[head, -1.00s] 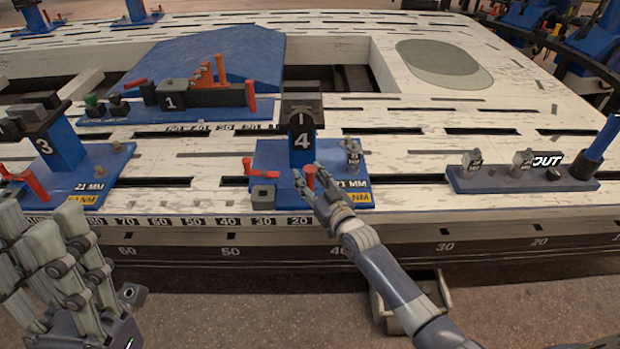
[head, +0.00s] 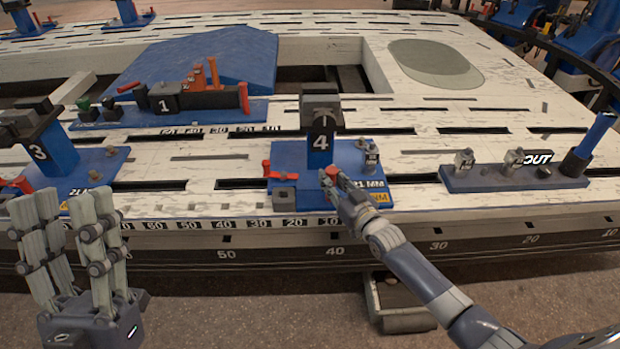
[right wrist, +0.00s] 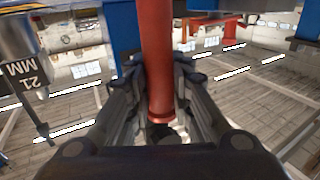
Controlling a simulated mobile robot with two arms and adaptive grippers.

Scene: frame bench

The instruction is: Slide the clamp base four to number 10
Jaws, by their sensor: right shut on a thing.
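Clamp base four (head: 288,165) is a blue plate with a blue post and a black block marked 4 (head: 320,132). It sits on the slotted white bench, its front edge just behind the number scale (head: 257,224), near the 10 mark. My right gripper (head: 333,180) is shut on the red handle at the base's front; in the right wrist view the red handle (right wrist: 158,60) stands between the fingers. The gripper partly hides the base's right front and its label. My left gripper (head: 68,225) is open and empty in front of the bench at the left.
Clamp base three (head: 75,165) stands to the left. A blue plate marked 1 (head: 180,112) lies behind. A dark blue plate marked OUT (head: 480,182) is to the right, with a gap of bare bench between it and base four.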

